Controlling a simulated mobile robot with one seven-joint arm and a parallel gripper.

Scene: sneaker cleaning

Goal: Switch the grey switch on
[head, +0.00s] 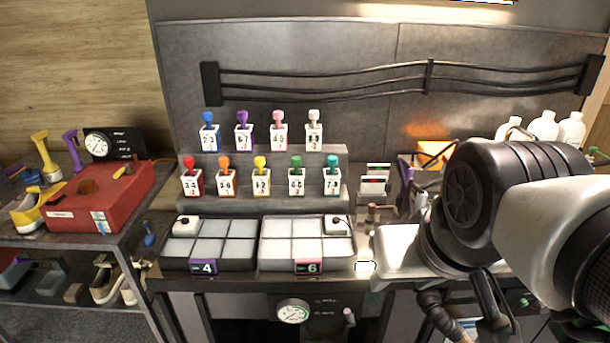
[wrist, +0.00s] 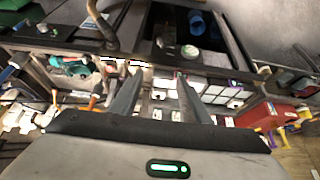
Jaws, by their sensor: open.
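A small grey switch (head: 348,317) sits on the dark panel below the workbench's front edge, right of a round white dial (head: 293,310). In the wrist view, a small grey shape that looks like the switch (wrist: 165,43) shows beside the dial (wrist: 190,52), beyond my fingertips; its setting is too small to read. My gripper (wrist: 159,76) is open, with nothing between its two fingers. It appears apart from the switch. In the head view my arm fills the right side, and the fingers cannot be made out.
A red box (head: 100,195) is on the left shelf. A blue cup (wrist: 197,22) shows in the wrist view.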

